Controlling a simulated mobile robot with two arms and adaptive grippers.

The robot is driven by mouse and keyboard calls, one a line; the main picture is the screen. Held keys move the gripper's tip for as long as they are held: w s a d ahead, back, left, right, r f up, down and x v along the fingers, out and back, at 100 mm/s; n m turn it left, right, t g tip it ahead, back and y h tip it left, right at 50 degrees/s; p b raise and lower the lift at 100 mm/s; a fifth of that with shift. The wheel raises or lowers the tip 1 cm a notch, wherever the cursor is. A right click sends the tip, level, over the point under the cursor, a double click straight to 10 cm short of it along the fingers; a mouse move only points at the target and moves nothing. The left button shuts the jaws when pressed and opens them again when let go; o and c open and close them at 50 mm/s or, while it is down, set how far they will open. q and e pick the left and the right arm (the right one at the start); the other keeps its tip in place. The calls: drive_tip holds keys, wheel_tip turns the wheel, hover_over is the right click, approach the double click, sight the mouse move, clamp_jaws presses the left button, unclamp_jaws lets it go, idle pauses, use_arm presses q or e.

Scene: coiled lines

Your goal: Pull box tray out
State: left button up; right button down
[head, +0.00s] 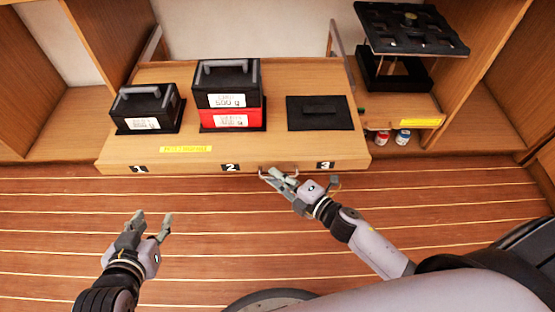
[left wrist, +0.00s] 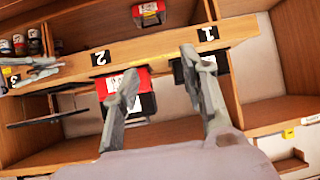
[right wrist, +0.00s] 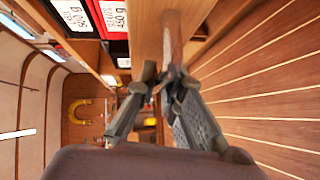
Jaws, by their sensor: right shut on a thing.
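The box tray (head: 265,155) is a wide wooden drawer labelled 1, 2 and 3 on its front. It juts forward past the shelf sections beside it. My right gripper (head: 272,178) is at the tray's front and shut on its handle (head: 296,171), between labels 2 and 3. In the right wrist view my right gripper (right wrist: 165,80) has its fingertips close together at the handle. My left gripper (head: 154,220) is open and empty above the floor, in front of label 1. It also shows open in the left wrist view (left wrist: 160,72).
On the tray stand a black box (head: 145,107) at 1, a black box (head: 226,82) on a red one (head: 231,118) at 2, and a flat black plate (head: 317,113) at 3. A black stand (head: 410,30) and small cans (head: 402,138) are right. The floor (head: 60,220) in front is clear.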

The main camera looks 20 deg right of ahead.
use_arm(q)
drive_tip(key=shift+s+a+f+g+y, duration=0.15)
drive_tip(key=shift+s+a+f+g, duration=0.05)
drive_tip(key=shift+s+f+g, duration=0.25)
drive_tip(key=shift+s+a+f+g+y, duration=0.2)
drive_tip(key=shift+s+f+g, duration=0.15)
drive_tip(key=shift+s+f, duration=0.15)
use_arm(e)
drive_tip(key=s+a, duration=0.1)
drive_tip(key=s, duration=0.4)
drive_tip(key=shift+s+a, duration=0.3)
drive_tip(key=shift+s, duration=0.1)
drive_tip(key=c, duration=1.7)
unclamp_jaws()
drive_tip(key=v, duration=1.2)
use_arm(q)
drive_tip(key=shift+p, duration=0.4)
